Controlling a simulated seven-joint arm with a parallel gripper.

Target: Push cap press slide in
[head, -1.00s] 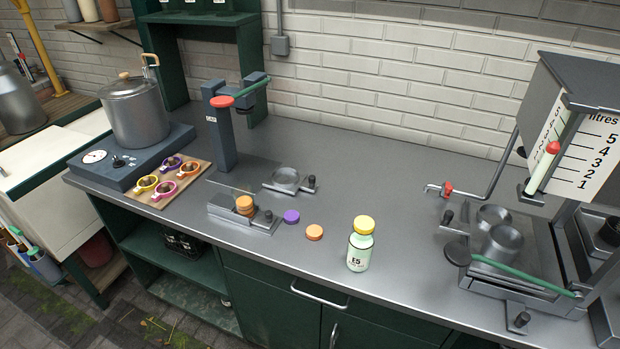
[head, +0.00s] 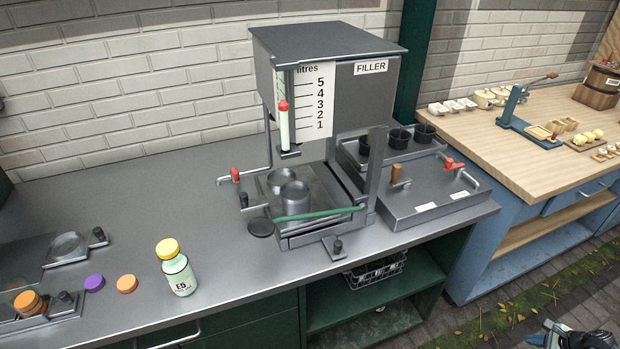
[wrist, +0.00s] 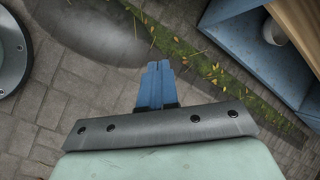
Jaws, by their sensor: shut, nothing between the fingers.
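The cap press's slide (head: 68,247) is at the left edge of the head view, a grey plate with a round cup and a dark knob (head: 99,234) at its right end. The press column and lever are out of view. My gripper (wrist: 155,72) shows in the wrist view with its blue fingers together and empty, above the paved ground. A dark part at the bottom right of the head view appears to be mine. It is far from the slide, beyond the counter's front edge.
A yellow-capped bottle (head: 177,267) stands upright on the counter. A purple cap (head: 94,283) and an orange cap (head: 127,284) lie near the cap holder (head: 35,322). The filler (head: 330,100) stands mid-counter. A blue wooden-topped bench (head: 520,140) is at right.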

